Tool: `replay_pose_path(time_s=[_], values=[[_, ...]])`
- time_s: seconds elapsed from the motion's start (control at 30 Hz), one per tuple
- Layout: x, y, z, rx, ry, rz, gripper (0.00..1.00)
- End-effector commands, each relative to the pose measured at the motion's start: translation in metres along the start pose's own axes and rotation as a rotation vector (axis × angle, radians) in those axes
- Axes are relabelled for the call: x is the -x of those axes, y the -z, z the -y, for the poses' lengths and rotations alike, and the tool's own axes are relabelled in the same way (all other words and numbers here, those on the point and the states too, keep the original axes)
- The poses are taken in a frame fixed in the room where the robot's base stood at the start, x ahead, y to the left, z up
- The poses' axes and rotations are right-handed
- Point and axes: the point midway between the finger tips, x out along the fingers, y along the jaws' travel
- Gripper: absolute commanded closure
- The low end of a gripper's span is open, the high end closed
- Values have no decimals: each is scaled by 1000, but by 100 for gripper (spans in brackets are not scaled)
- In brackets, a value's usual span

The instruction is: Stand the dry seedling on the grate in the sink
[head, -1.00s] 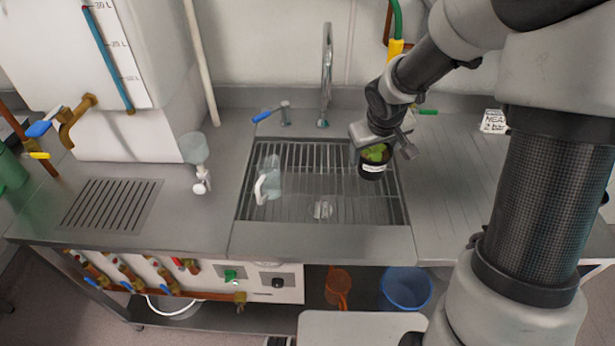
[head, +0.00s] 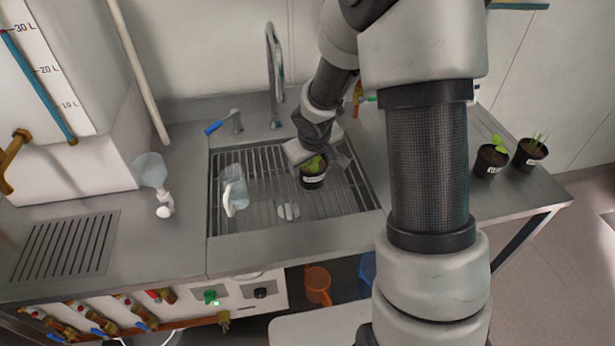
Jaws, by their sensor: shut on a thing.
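The seedling (head: 313,172) is a small green plant in a black pot with a white label. My gripper (head: 318,156) is shut on it from above, over the right part of the sink grate (head: 258,205). The pot looks upright. I cannot tell whether its base touches the grate bars or hangs a little above them. My gripper hides part of the leaves and the pot's rim.
The tap (head: 274,75) rises behind. Two potted plants, one broad-leaved (head: 491,158) and one grassy (head: 530,152), stand on the right counter.

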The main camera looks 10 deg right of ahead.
Motion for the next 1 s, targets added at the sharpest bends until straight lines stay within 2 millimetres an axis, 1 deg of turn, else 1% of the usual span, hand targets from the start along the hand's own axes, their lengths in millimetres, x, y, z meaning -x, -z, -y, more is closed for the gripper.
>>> replay_pose_path(time_s=[0.2, 0.3, 0.67, 0.7, 0.77, 0.8, 1.0], values=[[-26, -10, 7, 3, 1, 0, 60], [-35, -14, 9, 1, 1, -1, 60], [-38, -16, 8, -2, -1, -2, 60], [-39, -16, 9, -2, 0, -1, 31], [-38, -16, 8, -2, 0, -1, 21], [-38, -16, 8, -2, 0, -1, 14], [-38, -16, 8, -1, 0, -1, 13]])
